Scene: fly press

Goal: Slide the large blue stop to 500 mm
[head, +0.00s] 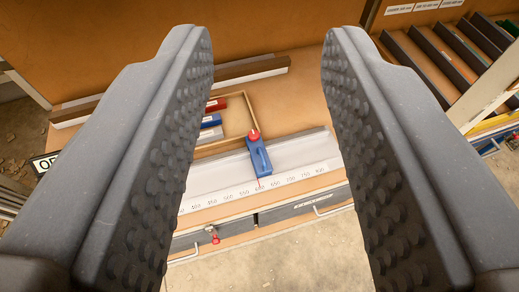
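The large blue stop (258,157) sits on the pale grey rail (205,176), with a red knob (254,135) at its far end. A thin red pointer at its near end meets the white number scale (292,178). The pointer appears near the 600 mark, though the figures are small; 500 lies to the left. My gripper (270,45) is open and empty, its two dark studded fingers wide apart in the foreground. The stop shows between the fingers, farther away and not touched.
A wooden tray (252,114) with red and blue blocks lies behind the rail. Drawers with handles (333,209) and a red-knobbed part (215,238) are below the scale. A slotted rack (430,65) stands at the upper right. My fingers hide the rail's ends.

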